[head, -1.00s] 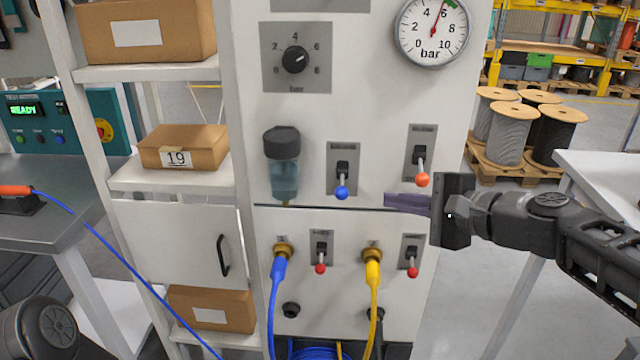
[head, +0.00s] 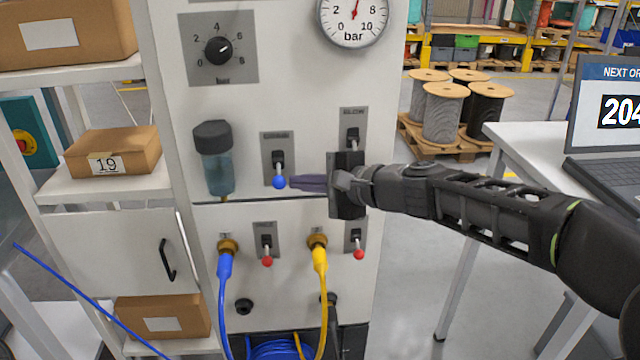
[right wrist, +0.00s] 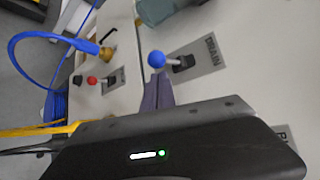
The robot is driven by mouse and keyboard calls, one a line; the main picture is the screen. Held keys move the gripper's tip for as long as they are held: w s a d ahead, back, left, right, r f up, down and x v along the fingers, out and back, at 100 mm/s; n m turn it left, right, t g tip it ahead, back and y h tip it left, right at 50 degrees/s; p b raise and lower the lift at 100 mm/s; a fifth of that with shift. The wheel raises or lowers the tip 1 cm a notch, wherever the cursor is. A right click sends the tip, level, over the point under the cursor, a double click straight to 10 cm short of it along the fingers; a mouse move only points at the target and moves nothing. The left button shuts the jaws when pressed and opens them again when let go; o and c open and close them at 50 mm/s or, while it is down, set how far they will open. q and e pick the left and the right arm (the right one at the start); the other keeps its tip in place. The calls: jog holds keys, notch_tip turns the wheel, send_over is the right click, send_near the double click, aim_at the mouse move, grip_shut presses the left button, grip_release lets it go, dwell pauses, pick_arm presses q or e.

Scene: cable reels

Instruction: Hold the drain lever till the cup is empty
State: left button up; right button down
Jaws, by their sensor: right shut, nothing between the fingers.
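The drain lever has a blue ball (head: 279,182) and sits on a grey plate on the white panel. In the right wrist view its blue ball (right wrist: 157,59) stands beside a plate marked DRAIN (right wrist: 205,57). The cup (head: 216,160), clear with a dark cap, hangs left of the lever and holds bluish liquid. My right gripper (head: 292,182) is shut and empty, its fingertips at the right side of the blue ball. In the right wrist view the fingertips (right wrist: 158,78) are just by the ball; I cannot tell whether they touch. My left gripper is not in view.
The BLOW lever (head: 352,137) is partly hidden behind my right gripper. Red-tipped levers (head: 267,261) and blue (head: 223,290) and yellow (head: 320,285) hoses are below. A gauge (head: 352,20) and dial (head: 219,51) are above. A white table (head: 540,150) stands at right.

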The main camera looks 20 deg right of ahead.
jog(key=shift+x, duration=0.95)
jog(key=shift+s+a+r+m+g+p, duration=0.15)
jog(key=shift+r+m+g+p, duration=0.55)
jog(key=shift+p, duration=1.7)
jog(key=shift+s+d+r+g+p, duration=0.15)
jog(key=shift+r+g+p, duration=0.25)
jog(key=shift+r+p, duration=1.3)
jog(key=shift+a+f+p, duration=0.25)
jog(key=shift+f+p, duration=0.4)
